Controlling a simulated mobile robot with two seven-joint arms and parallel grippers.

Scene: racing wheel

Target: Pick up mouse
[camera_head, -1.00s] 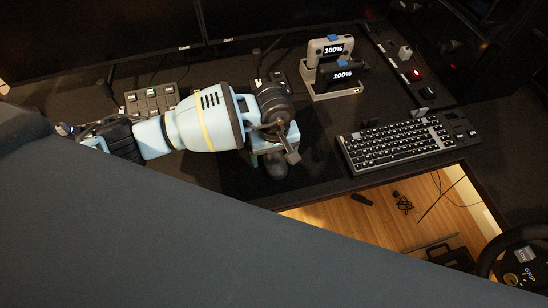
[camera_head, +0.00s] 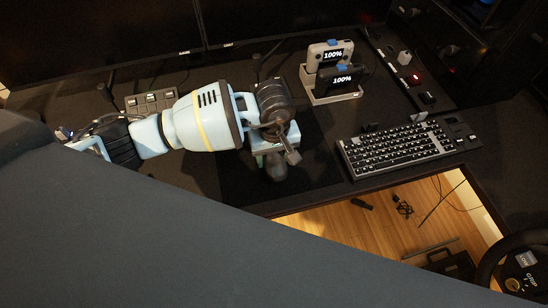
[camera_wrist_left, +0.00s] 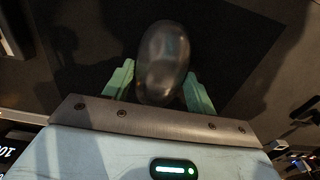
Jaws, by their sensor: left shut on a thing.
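The mouse (camera_wrist_left: 163,60) is a dark, glossy oval in the left wrist view. It lies between the two green fingers of my left gripper (camera_wrist_left: 160,88), which are shut on its near part. In the head view my left gripper (camera_head: 274,158) points down over the dark desk mat (camera_head: 232,186), left of the keyboard. The mouse (camera_head: 276,172) shows there as a dark rounded shape under the gripper, partly hidden by it. I cannot tell whether the mouse touches the mat. My right gripper is not in view.
A keyboard (camera_head: 396,147) lies on the desk to the right. A charging dock (camera_head: 334,94) with two devices showing 100% stands behind. A small button box (camera_head: 152,102) sits at the back left. The desk's front edge opens onto a wooden floor (camera_head: 345,217). A steering wheel (camera_head: 497,262) is at lower right.

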